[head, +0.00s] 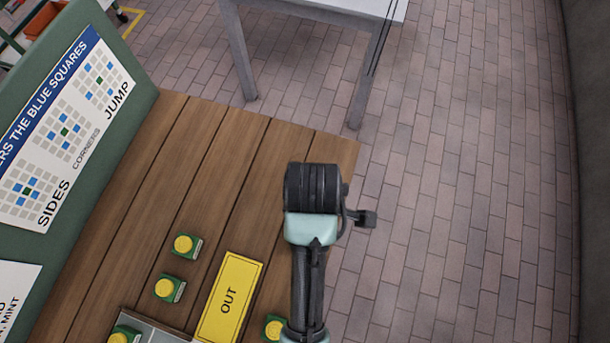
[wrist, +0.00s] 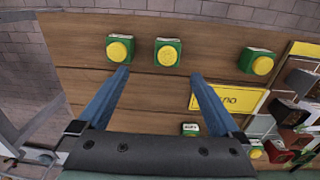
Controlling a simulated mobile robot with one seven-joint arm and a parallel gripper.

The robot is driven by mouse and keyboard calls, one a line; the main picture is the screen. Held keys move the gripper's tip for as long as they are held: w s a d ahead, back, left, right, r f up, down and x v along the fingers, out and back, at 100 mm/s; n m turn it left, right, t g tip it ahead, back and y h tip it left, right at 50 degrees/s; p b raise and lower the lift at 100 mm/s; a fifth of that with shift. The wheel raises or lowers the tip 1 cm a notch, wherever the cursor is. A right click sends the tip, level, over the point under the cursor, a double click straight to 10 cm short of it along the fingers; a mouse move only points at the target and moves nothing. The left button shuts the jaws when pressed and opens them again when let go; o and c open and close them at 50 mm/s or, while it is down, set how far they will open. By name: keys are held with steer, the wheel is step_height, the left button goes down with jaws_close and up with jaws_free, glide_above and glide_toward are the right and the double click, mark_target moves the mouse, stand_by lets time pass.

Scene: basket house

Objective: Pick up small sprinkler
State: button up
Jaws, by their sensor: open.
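Several small green blocks with round yellow tops stand on the wooden table; I cannot tell for sure whether one is the small sprinkler. In the wrist view one block (wrist: 167,52) is just beyond and between my fingertips, and another block (wrist: 119,48) is by the left fingertip. A third block (wrist: 258,61) is farther right. My gripper (wrist: 161,75) is open, with its two blue fingers apart and nothing between them. In the head view my arm reaches over the table and hides the fingers; blocks show at the left (head: 185,245) and below it (head: 169,288).
A yellow sign reading OUT (head: 229,297) lies on the wooden table (head: 222,165). A green board with printed sheets (head: 65,130) stands along the left edge. A crowded grey tray (wrist: 262,126) is at the wrist view's right. A white table (head: 340,8) stands beyond; brick floor is open at right.

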steer(key=f, duration=0.2)
steer(key=s+f, duration=0.1)
steer(key=f, duration=0.4)
steer(key=shift+s+a+f, duration=0.1)
steer(key=shift+s+f, duration=0.1)
steer(key=shift+f, duration=0.15)
steer(key=shift+w+a+f, duration=0.1)
steer(key=shift+w+f, duration=0.05)
steer(key=shift+f, duration=1.25)
steer(key=shift+w+a+f, duration=0.1)
steer(key=shift+f, duration=1.25)
steer(key=shift+c, duration=0.2)
steer(key=c, duration=1.5)
